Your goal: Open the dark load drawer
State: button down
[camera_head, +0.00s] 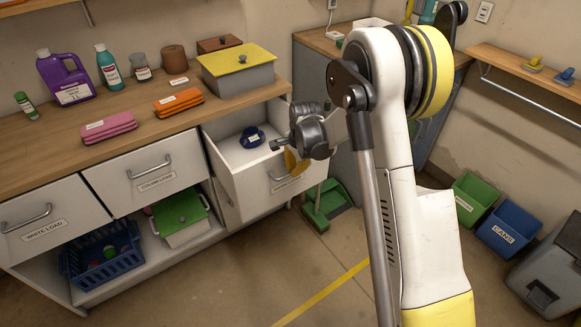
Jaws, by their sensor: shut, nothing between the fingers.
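The right-hand drawer of the counter (256,199) stands pulled out, with its inside showing. Its front has a label and a handle, partly hidden by my gripper, and I cannot read the label fully. A dark blue object (252,138) lies inside it. My gripper (284,152) is shut and empty at the top of this drawer's front, near the handle. I cannot tell whether it touches the drawer. The white-load drawer (60,212) and the drawer beside it (135,175) are closed.
The counter holds a purple jug (64,77), a yellow-lidded box (236,70), and pink (108,128) and orange (178,102) cloths. A blue basket (100,262) and green-lidded box (181,219) sit below. A green dustpan (331,200) stands right of the open drawer. Bins stand at right.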

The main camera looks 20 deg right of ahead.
jog(key=shift+s+f, duration=0.1)
jog(key=shift+s, duration=0.25)
jog(key=c, duration=1.5)
grip_release()
jog(key=shift+o, duration=0.2)
jog(key=shift+d, duration=0.1)
notch_tip(320, 180, up, 12)
jog(key=s, duration=0.2)
jog(key=shift+d, duration=0.35)
jog(key=shift+s, duration=0.15)
